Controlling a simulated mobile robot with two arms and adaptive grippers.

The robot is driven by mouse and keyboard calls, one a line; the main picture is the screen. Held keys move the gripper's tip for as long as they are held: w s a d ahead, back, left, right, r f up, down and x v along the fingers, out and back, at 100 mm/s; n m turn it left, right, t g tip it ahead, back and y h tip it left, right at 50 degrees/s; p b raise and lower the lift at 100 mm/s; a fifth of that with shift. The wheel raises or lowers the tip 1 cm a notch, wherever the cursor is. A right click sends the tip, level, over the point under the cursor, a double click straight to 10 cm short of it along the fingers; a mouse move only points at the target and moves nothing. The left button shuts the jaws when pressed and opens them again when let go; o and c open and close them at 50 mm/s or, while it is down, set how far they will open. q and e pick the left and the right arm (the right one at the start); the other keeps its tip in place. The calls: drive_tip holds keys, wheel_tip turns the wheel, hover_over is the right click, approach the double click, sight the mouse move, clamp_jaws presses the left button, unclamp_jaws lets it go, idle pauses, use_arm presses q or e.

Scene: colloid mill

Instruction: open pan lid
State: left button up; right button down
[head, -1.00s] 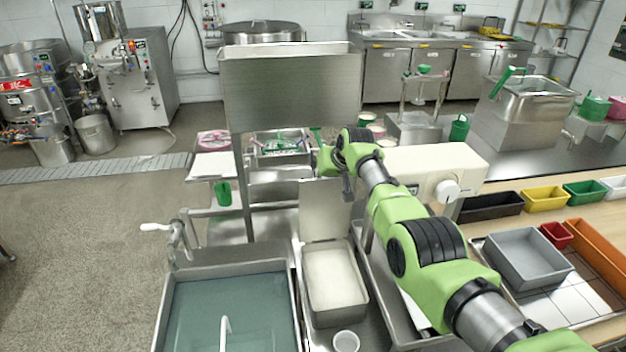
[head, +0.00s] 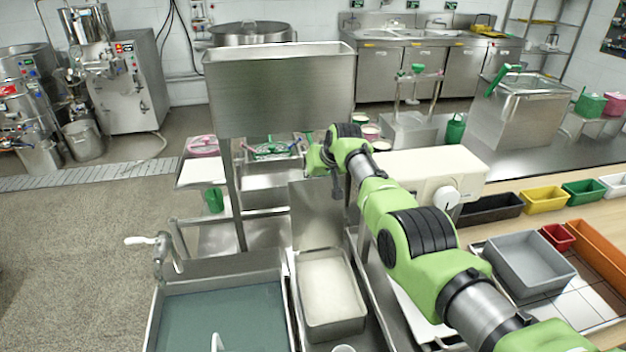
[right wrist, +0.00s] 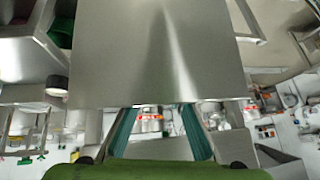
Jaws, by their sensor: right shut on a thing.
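A rectangular steel pan (head: 349,326) with pale white contents stands uncovered beside a water-filled sink. Its flat steel lid (head: 316,217) stands roughly upright at the pan's far edge. In the right wrist view the lid (right wrist: 158,50) fills the upper middle as a smooth steel plate. My right gripper (right wrist: 160,112) is shut on the lid's edge, with its green fingers reaching up to the plate. In the head view my right arm reaches in from the right, and its wrist is above and behind the lid; the fingertips are mostly hidden there. My left gripper is not in view.
A large steel hopper (head: 280,92) stands just behind the lid. The water-filled sink (head: 222,318) is left of the pan. A cream machine (head: 425,172) stands right of the lid, close to my arm. Coloured bins and a grey tub (head: 528,262) lie farther right.

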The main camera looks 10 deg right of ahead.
drive_tip(key=shift+s+f, duration=0.3)
drive_tip(key=shift+f, duration=0.45)
drive_tip(key=c, duration=1.8)
unclamp_jaws()
drive_tip(key=shift+d, duration=0.1)
drive_tip(key=shift+w, duration=0.25)
drive_tip(key=shift+r, duration=0.4)
